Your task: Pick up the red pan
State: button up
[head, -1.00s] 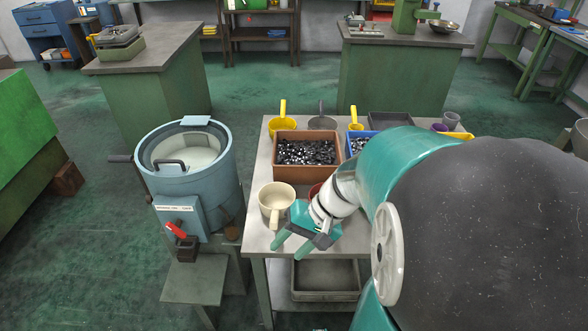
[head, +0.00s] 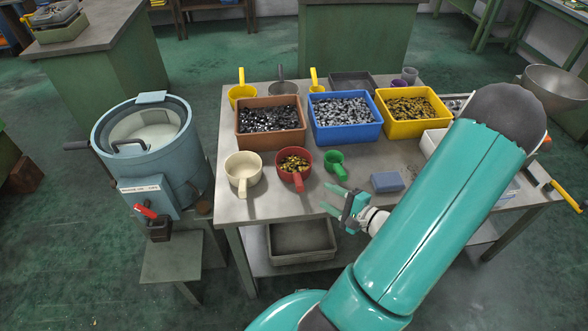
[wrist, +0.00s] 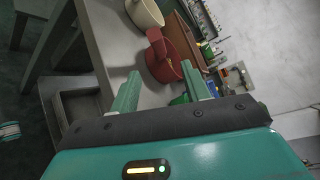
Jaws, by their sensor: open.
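The red pan (head: 293,167) stands upright on the grey metal table, with brassy pieces inside and its handle toward the table's front edge. It also shows in the wrist view (wrist: 163,62), beyond my fingers. My gripper (head: 332,198) is open and empty. It is to the right of the red pan and nearer the front edge, apart from it. In the wrist view my gripper's two fingers (wrist: 162,88) point toward the pan, with a gap between them.
A cream pan (head: 243,172) stands left of the red pan, and a small green cup (head: 336,163) stands right of it. A blue block (head: 387,182) lies farther right. Brown (head: 270,143), blue (head: 345,135) and yellow bins (head: 412,128) of small parts stand behind.

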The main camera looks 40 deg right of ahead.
aim_at(298, 181)
jog(key=w, duration=0.4)
jog(key=w+a+f, duration=0.1)
jog(key=w, duration=0.3)
jog(key=w+f, duration=0.1)
jog(key=w, duration=0.2)
jog(key=shift+w+a, duration=0.2)
jog(key=shift+w, duration=0.2)
grip_shut()
